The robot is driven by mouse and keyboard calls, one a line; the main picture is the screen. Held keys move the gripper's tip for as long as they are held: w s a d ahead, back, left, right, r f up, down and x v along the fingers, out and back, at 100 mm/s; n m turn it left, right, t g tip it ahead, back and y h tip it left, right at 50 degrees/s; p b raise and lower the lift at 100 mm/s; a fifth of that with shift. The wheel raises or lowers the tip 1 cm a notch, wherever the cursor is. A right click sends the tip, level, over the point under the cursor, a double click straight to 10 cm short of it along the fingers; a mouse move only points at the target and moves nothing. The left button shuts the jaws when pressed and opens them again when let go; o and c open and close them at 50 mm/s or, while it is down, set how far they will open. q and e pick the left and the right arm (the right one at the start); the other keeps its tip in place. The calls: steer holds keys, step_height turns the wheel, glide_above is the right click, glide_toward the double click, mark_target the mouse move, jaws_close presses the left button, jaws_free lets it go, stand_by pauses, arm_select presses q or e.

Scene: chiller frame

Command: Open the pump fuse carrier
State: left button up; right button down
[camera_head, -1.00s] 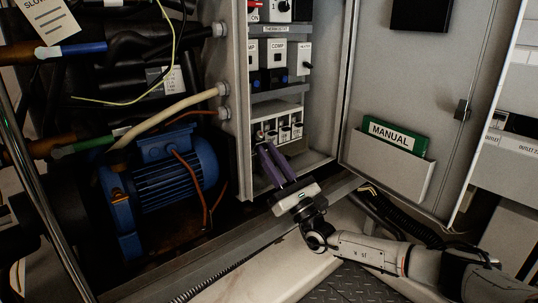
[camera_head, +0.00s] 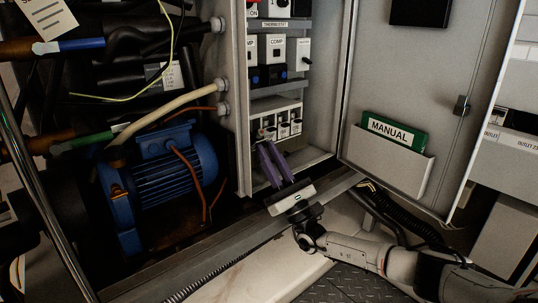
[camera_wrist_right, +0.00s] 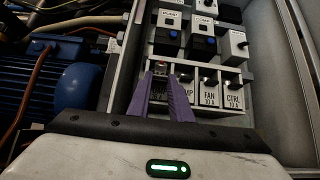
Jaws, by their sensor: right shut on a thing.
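A row of small white fuse carriers (camera_head: 284,129) sits low in the open electrical box. In the right wrist view the right-hand carriers read FAN (camera_wrist_right: 208,92) and CTRL (camera_wrist_right: 234,95). My right gripper (camera_head: 262,146) reaches up from below with its two purple fingers at the leftmost carrier. It is shut on that pump fuse carrier (camera_wrist_right: 158,70), which shows between the fingers in the right wrist view. Its label is not clearly readable, and the fingers partly cover it and its neighbour. How far it is tilted out cannot be told. My left gripper is not in view.
PUMP and COMP switches with blue knobs (camera_wrist_right: 204,46) sit above the carriers. The box's side wall (camera_head: 243,110) stands close on the left, beside a blue motor (camera_head: 165,170). The open door at right holds a green manual (camera_head: 395,132). A metal frame rail (camera_head: 220,255) runs below.

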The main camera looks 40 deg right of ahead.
steer(key=c, duration=1.6)
jaws_free()
steer(key=shift+y, duration=0.3)
steer(key=v, duration=1)
steer(key=shift+s+f+p, duration=0.1)
steer(key=shift+s+p, duration=0.05)
steer(key=shift+p, duration=0.15)
